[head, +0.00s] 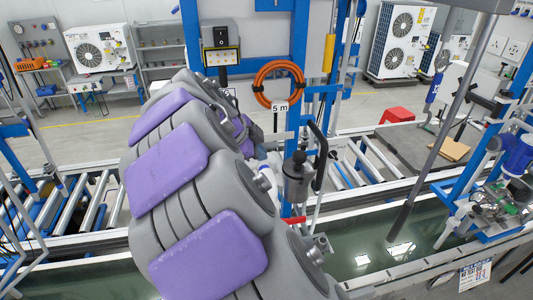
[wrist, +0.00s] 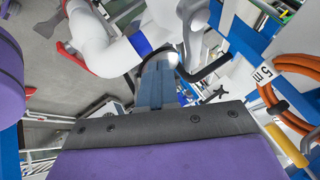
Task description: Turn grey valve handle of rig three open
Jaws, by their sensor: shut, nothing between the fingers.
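My gripper (wrist: 158,68) shows in the wrist view as a narrow blue-grey pair of fingers, shut and empty, pointing at a white pipe (wrist: 110,45) with a blue band. I cannot tell whether it touches the pipe. A red lever (wrist: 78,62) curves along the pipe's left side, and a black curved bar (wrist: 205,70) lies right of the fingers. A small grey part (wrist: 66,26) sits at the upper left; I cannot tell whether it is the grey valve handle. No rig number is readable.
An orange hose coil (head: 278,84) with a "5 m" tag hangs on the blue frame. A dark grey cylinder (head: 297,178) with a black bar stands right of my arm. A water trough (head: 375,240) and roller conveyor (head: 365,160) run across. A red box (head: 397,115) lies behind.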

